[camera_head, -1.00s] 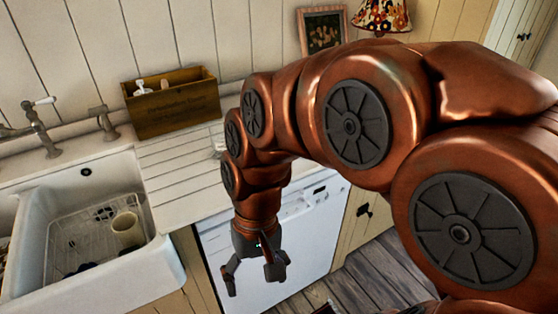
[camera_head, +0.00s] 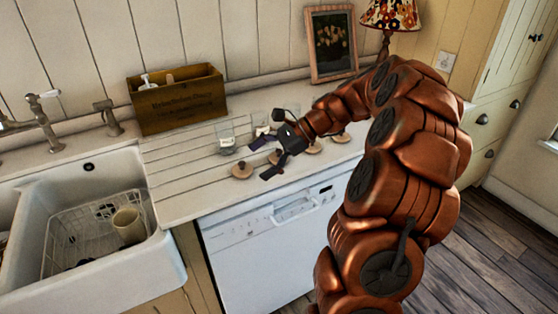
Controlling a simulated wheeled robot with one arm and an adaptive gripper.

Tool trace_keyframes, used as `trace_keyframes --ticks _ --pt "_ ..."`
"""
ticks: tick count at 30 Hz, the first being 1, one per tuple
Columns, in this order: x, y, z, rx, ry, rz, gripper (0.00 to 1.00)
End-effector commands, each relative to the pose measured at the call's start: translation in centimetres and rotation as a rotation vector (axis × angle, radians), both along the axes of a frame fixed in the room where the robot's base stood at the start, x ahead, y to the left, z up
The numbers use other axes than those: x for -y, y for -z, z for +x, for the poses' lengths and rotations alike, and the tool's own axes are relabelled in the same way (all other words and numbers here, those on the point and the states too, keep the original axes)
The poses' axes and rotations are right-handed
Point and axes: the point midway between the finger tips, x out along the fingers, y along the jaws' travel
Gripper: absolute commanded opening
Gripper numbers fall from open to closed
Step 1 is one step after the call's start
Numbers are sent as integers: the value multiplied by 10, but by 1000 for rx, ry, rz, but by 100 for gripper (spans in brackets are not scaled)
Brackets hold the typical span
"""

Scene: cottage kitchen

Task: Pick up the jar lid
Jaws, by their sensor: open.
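Several small round wooden lids with knobs lie on the white counter. One jar lid (camera_head: 242,171) lies near the counter's front edge, just left of my gripper. Another lid (camera_head: 313,148) lies to the right of it, and a further lid (camera_head: 341,137) lies farther right. Part of another lid (camera_head: 274,157) shows between my fingers. My gripper (camera_head: 262,158) is open, its fingers spread and pointing left over the counter, with nothing held. I cannot tell its exact height above the lids. A clear glass jar (camera_head: 227,142) stands behind the nearest left lid.
A wooden box (camera_head: 178,99) stands at the back of the counter. The sink (camera_head: 160,262) with a rack and beige cup (camera_head: 128,225) is at left. A picture frame (camera_head: 331,44) and lamp (camera_head: 388,16) stand at back right. The ribbed drainboard (camera_head: 185,165) is clear.

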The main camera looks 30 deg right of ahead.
Motion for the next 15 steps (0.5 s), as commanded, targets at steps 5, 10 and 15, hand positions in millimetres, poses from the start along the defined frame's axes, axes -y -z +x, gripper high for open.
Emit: trace_keyframes --ticks 5,10,15 --pt "81 20 17 -53 233 140 93" --pt "135 33 19 -82 377 231 93" --pt "157 38 19 -92 438 269 93"
